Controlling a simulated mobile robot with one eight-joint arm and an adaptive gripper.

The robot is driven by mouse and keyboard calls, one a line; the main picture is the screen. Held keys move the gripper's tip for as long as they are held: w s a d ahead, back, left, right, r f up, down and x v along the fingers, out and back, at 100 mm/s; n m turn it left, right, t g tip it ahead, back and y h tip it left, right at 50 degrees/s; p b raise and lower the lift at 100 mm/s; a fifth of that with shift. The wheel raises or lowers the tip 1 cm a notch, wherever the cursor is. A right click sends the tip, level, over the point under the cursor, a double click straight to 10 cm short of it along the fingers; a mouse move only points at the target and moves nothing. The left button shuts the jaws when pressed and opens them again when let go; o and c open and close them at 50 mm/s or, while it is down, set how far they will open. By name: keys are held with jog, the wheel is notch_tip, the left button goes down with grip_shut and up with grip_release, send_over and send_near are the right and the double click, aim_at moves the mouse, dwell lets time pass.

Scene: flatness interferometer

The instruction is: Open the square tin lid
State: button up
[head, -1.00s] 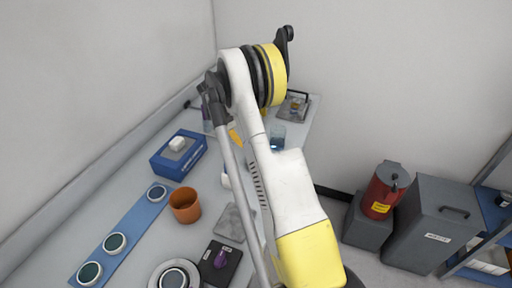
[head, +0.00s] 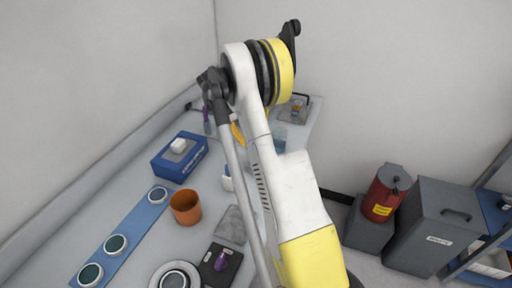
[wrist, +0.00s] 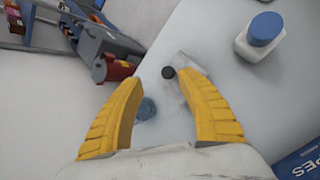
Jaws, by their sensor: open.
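My gripper (wrist: 165,110) is open, with its two yellow fingers spread and nothing between them in grip. In the wrist view it is over the pale counter, near its edge. A grey square piece with a dark upright handle (head: 294,108) stands at the counter's far end in the head view. I cannot tell for sure which is the square tin lid. In the head view my arm hides most of the gripper; some yellow shows beside it.
A bluish glass (wrist: 147,108) stands near the counter edge. A white bottle with a blue cap (wrist: 257,38) and a blue wipes box (head: 180,157) are close by. An orange pot (head: 186,206) and grey slab (head: 231,225) are nearer. A red can (head: 385,192) stands beyond the counter.

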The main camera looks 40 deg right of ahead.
notch_tip(320, 180, up, 6)
jog(key=shift+r, duration=0.2)
dwell(0.3)
jog(key=s+a+r+n+t, duration=0.2)
jog(key=a+r+t, duration=0.2)
jog(key=a, duration=0.5)
jog(key=s+a+r+n+t, duration=0.1)
jog(key=s+a+r+t, duration=0.2)
jog(key=a, duration=0.5)
jog(key=s+a+f+t+y, duration=0.1)
jog(key=s+a+t, duration=0.2)
jog(key=a, duration=0.5)
jog(key=s+a+n+t+y, duration=0.1)
jog(key=s+a+t, duration=0.3)
jog(key=a, duration=0.4)
jog(key=shift+s+a+f+n+y, duration=0.3)
jog(key=shift+s+f+y, duration=0.1)
jog(key=shift+s, duration=0.45)
